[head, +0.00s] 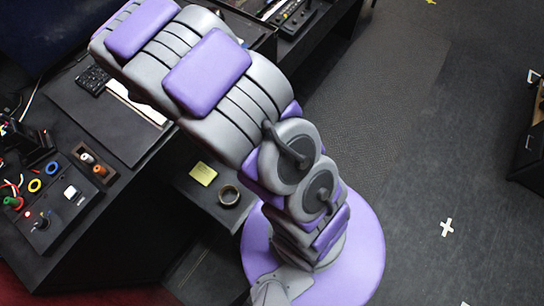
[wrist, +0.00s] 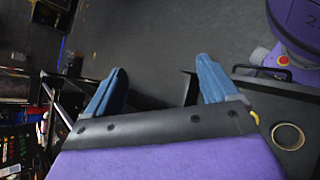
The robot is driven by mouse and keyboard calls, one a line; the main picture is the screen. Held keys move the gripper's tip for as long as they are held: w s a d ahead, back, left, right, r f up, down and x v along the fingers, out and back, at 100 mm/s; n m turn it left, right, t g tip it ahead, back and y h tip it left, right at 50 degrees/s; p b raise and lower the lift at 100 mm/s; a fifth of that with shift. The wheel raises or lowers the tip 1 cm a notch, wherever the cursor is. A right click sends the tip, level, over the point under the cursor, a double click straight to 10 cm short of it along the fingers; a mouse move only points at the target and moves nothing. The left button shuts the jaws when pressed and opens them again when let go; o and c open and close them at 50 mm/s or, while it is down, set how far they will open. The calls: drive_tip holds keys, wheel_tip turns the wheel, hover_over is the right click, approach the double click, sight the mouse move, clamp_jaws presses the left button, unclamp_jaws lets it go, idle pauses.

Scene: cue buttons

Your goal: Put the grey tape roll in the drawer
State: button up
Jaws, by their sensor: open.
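The tape roll (head: 229,204) lies flat on a low dark surface, right of a yellow note, in the head view. It also shows in the wrist view (wrist: 275,134) at the right edge, as a tan-edged ring. A dark handle (wrist: 262,70) stands out from the edge of that surface and may belong to the drawer. I cannot tell whether the drawer is open, and its inside does not show. My gripper (wrist: 160,76) is open, its two blue fingers wide apart with nothing between them. It is left of the roll and not touching it. The head view does not show it.
A yellow note (head: 203,173) lies beside the roll. A black desk (head: 115,230) with a control box of coloured buttons (head: 62,200) and a keyboard stands on the left. The grey floor (head: 400,150) on the right is mostly clear. A shelf of clutter is left in the wrist view.

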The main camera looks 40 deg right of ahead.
drive_tip(key=s+a+r+m+t+y, duration=0.1)
drive_tip(key=s+a+r+m+y, duration=0.2)
drive_tip(key=s, duration=0.6)
drive_tip(key=s+a+r+m+t+y, duration=0.1)
drive_tip(key=s+a+r+m+y, duration=0.2)
drive_tip(key=s+a+r+y, duration=0.4)
wheel_tip(320, 180, up, 3)
drive_tip(key=shift+s+a+f+y, duration=0.2)
drive_tip(key=shift+s+y, duration=0.1)
drive_tip(key=shift+s, duration=0.65)
